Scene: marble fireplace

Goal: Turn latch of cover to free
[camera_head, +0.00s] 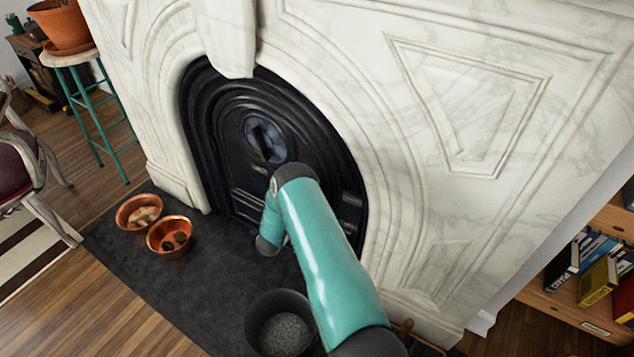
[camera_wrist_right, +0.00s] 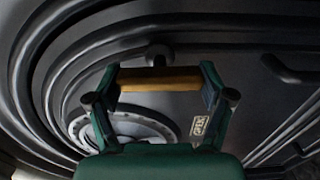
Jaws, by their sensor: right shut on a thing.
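The black iron cover (camera_head: 232,120) fills the arched fireplace opening in the head view; its dark surface (camera_wrist_right: 255,85) also shows in the right wrist view. The latch is a short tan bar (camera_wrist_right: 158,84) beneath a dark knob on the cover. My right gripper (camera_wrist_right: 160,76) is shut on this bar, one finger at each end. A small plate reading OPEN (camera_wrist_right: 200,126) is on the cover near the right finger. In the head view my right arm hides the latch and gripper. My left gripper is in neither view.
Two copper bowls (camera_head: 139,211) (camera_head: 169,236) stand on the dark hearth slab (camera_head: 205,293) at left. A black bucket (camera_head: 281,325) of grey material stands beside my right arm. White marble (camera_head: 400,170) surrounds the cover. A round metal disc (camera_head: 265,139) sits on the cover.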

